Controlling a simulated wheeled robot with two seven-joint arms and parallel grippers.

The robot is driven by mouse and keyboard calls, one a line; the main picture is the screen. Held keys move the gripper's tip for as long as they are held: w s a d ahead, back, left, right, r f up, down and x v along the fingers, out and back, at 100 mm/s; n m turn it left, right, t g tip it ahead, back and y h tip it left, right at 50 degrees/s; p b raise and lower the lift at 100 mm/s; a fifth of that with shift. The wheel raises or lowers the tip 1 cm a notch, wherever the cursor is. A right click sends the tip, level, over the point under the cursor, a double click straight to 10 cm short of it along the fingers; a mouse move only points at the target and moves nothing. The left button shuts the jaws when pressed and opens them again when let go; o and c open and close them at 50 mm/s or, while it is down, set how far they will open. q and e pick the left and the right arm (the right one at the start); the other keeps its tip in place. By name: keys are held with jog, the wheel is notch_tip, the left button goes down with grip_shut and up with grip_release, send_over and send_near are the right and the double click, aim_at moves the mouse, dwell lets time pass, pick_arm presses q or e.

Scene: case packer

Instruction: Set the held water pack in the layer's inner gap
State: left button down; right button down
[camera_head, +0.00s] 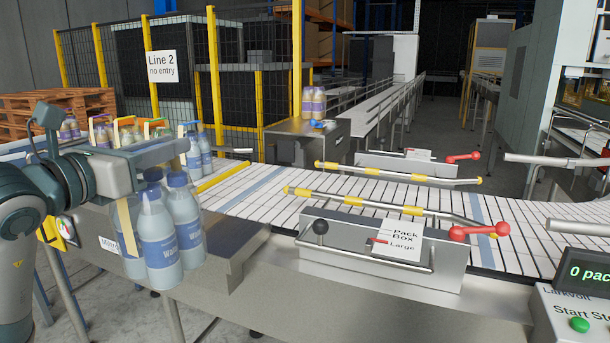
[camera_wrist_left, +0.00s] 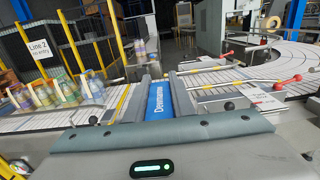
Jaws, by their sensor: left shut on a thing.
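My left gripper (camera_head: 165,155) is shut on the water pack (camera_head: 170,235), a group of clear bottles with blue caps and blue labels. The pack hangs upright below the jaws, in front of the conveyor's near edge. In the left wrist view, the two fingers (camera_wrist_left: 157,100) hold a blue strap with white lettering between them. The layer's packs (camera_head: 128,132) stand behind the gripper at left, with yellow, orange, green and blue straps. They also show at the left of the wrist view (camera_wrist_left: 48,95). The arm hides part of them, and the inner gap cannot be made out. My right gripper is out of view.
A slatted conveyor (camera_head: 265,195) curves to the right, with yellow-banded guide rails (camera_head: 365,205) and red knobs along it. A Pack Box sign (camera_head: 397,240) stands at its front. Two bottles (camera_head: 313,103) stand on a machine behind. A control box (camera_head: 575,315) is at lower right.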

pick_arm(q)
jog(key=shift+w+d+f, duration=0.25)
jog(key=shift+w+f, duration=0.1)
jog(key=shift+f, duration=0.35)
jog(key=m+g+h, duration=0.1)
jog(key=h, duration=0.1)
send_over(200, 263)
jog(key=w+a, duration=0.2)
jog(key=w, duration=0.3)
notch_tip(200, 263, down, 10)
jog(key=shift+m+g, duration=0.3)
jog(key=shift+m, duration=0.1)
jog(key=f, duration=0.3)
jog(key=s+f, duration=0.1)
jog(key=f, duration=0.3)
jog(key=s+d+f, duration=0.1)
jog(key=f, duration=0.2)
jog(key=shift+f, duration=0.15)
jog(key=s+f, duration=0.5)
jog(key=f, duration=0.3)
jog(key=s+a+f, duration=0.1)
jog(key=s+f, duration=0.4)
jog(key=f, duration=0.3)
jog(key=shift+s+f+n+t, duration=0.2)
jog(key=shift+s+n+t, duration=0.1)
jog(key=shift+s+t, duration=0.1)
jog(key=shift+a+y, duration=0.2)
jog(key=shift+y, duration=0.1)
